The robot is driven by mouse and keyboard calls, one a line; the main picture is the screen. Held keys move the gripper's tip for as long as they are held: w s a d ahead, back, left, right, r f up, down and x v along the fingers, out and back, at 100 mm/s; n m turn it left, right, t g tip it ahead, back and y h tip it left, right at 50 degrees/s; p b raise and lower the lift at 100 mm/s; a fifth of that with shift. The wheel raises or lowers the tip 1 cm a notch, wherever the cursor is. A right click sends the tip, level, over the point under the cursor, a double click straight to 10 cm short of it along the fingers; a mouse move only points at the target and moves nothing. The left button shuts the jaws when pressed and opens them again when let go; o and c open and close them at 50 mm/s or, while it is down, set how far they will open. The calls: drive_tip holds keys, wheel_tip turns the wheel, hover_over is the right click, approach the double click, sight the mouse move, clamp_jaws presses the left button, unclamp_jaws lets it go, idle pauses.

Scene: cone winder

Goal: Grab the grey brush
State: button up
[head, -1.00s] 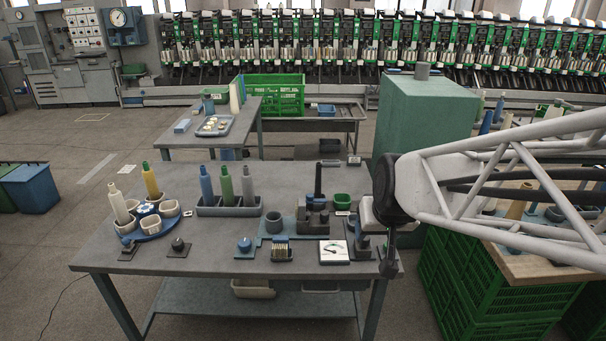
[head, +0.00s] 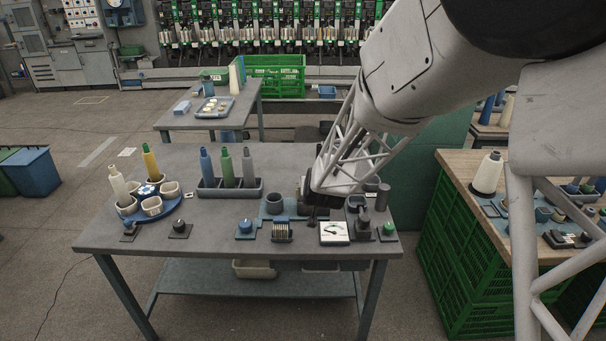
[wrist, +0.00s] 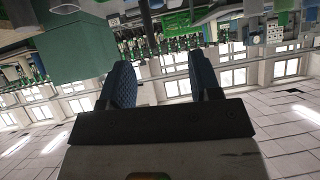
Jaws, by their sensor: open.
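I cannot pick out a grey brush for certain. A small holder with a row of pale bristles or pins (head: 282,231) stands at the front of the grey table, but I cannot tell if it is a brush. My gripper (wrist: 163,78) is open in the wrist view, with two blue textured fingers apart and nothing between them. In the head view my arm's lattice link reaches over the right part of the table, and its dark end hides what stands behind it. The fingers are not clear there.
On the grey table (head: 235,237) stand a rack of blue, green and grey cones (head: 226,184), a blue round tray with cups (head: 128,209), a grey cup (head: 274,204), a white dial gauge (head: 334,232) and a dark grey cylinder (head: 382,197). A wooden-topped bench (head: 465,168) stands right.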

drive_tip(key=w+a+f+t, duration=0.2)
drive_tip(key=w+f, duration=0.3)
drive_tip(key=f, duration=0.3)
drive_tip(key=shift+w+a+h, duration=0.25)
drive_tip(key=shift+a+h, duration=0.15)
drive_tip(key=shift+a, duration=0.5)
drive_tip(key=shift+w, duration=0.15)
drive_tip(key=shift+x, duration=1.1)
drive_tip(key=shift+w, duration=0.2)
drive_tip(key=shift+x, duration=2.45)
drive_tip(key=shift+c, duration=0.4)
drive_tip(key=c, duration=0.9)
